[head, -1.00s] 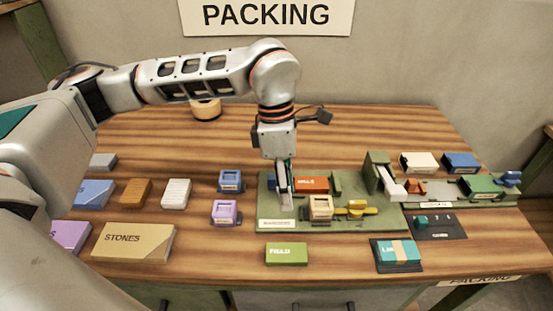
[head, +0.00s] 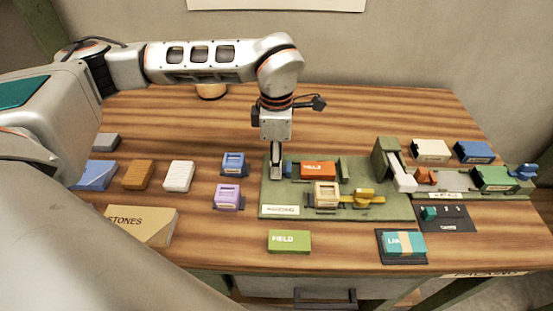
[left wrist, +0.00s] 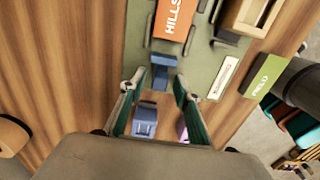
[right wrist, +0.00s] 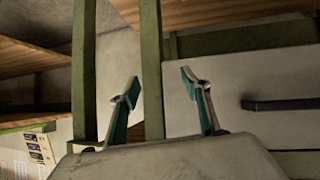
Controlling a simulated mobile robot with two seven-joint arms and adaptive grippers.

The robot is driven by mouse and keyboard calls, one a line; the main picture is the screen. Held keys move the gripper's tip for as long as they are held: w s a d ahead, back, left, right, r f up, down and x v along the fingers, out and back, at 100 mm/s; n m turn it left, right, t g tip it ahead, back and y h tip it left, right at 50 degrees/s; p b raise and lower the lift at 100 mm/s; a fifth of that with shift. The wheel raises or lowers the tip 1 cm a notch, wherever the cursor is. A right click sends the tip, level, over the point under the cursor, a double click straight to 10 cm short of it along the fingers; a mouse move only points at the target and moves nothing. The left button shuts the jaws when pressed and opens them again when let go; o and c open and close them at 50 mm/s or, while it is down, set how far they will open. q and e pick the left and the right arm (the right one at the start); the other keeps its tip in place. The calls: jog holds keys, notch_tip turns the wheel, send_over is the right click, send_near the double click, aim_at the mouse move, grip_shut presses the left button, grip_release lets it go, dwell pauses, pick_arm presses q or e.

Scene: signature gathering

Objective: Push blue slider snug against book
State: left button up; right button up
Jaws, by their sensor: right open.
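The orange HILLS book (head: 318,170) lies on the green board (head: 280,196), at its back left part. The small blue slider (head: 288,169) stands just left of the book. In the left wrist view the slider (left wrist: 163,68) lies below the book (left wrist: 173,18), with what looks like a narrow gap between them. My left gripper (head: 277,176) points down at the board's left end, beside the slider. In the left wrist view its fingers (left wrist: 157,87) are apart, with the slider just beyond the tips; contact cannot be told. My right gripper (right wrist: 160,82) is open and empty, away from the board.
A beige block (head: 326,194) and a yellow knob (head: 364,199) sit in front of the book on the board. Blue (head: 234,163) and purple (head: 228,196) blocks lie left of the board.

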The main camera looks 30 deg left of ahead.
pick_arm(q)
grip_shut()
jog(key=shift+w+d, duration=0.3)
jog(key=shift+d, duration=0.3)
jog(key=shift+w+d, duration=0.3)
jog(key=shift+d, duration=0.3)
jog(key=shift+w+d, duration=0.3)
jog(key=shift+d, duration=0.3)
grip_release()
jog(key=shift+d, duration=0.1)
notch_tip(320, 180, up, 12)
